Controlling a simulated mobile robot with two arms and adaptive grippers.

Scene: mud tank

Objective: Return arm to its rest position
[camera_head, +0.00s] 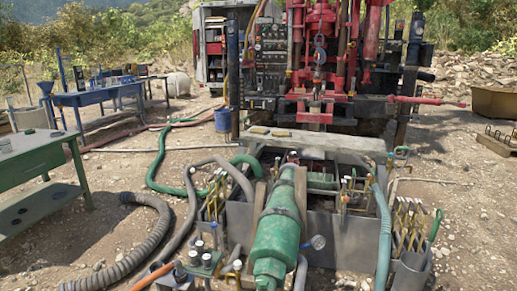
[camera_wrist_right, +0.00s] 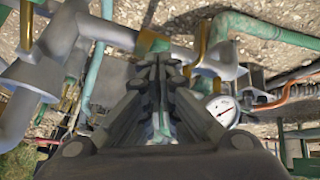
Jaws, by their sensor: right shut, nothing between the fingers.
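My right gripper (camera_wrist_right: 160,66) shows in the right wrist view, its dark fingers together and nothing between them. How close the fingertips are to these pipes I cannot tell. A round white gauge (camera_wrist_right: 222,110) shows just right of the fingers. Neither gripper shows in the head view.
In the head view a large green cylinder (camera_head: 277,240) lies over the grey tank (camera_head: 350,240) in front. A corrugated hose (camera_head: 140,250) and green hose (camera_head: 160,160) cross the ground. A green table (camera_head: 35,155) stands left; a red drilling rig (camera_head: 320,60) stands behind.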

